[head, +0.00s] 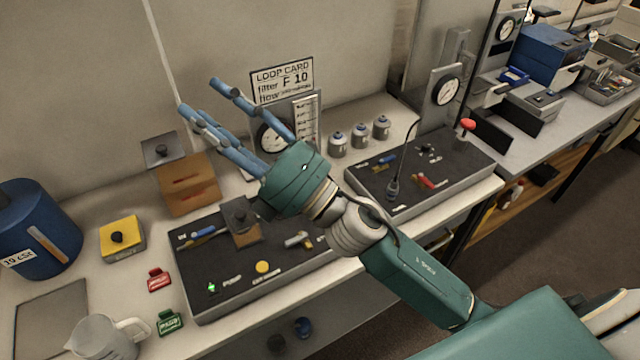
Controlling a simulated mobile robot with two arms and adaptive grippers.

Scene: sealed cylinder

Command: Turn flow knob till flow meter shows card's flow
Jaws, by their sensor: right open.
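The loop card (296,74) stands at the back against the wall. It reads "filter F 10" and a "flow" line whose value I cannot read. A white upright scale (309,126), likely the flow meter, stands just below it; its reading is too small to tell. My right gripper (200,95) is open and empty, its blue fingers raised in front of the wall, left of the card. Its fingers and palm partly cover a round dial (266,137). I cannot tell which control is the flow knob; a dark block (238,213) sits on the near black panel. My left gripper is not in view.
The near black panel (215,280) carries small fittings and a green light. A yellow box (122,245), brown box (190,190), blue drum (40,225) and jug (100,340) stand left. Several grey canisters (360,136) and a second panel (445,165) are right.

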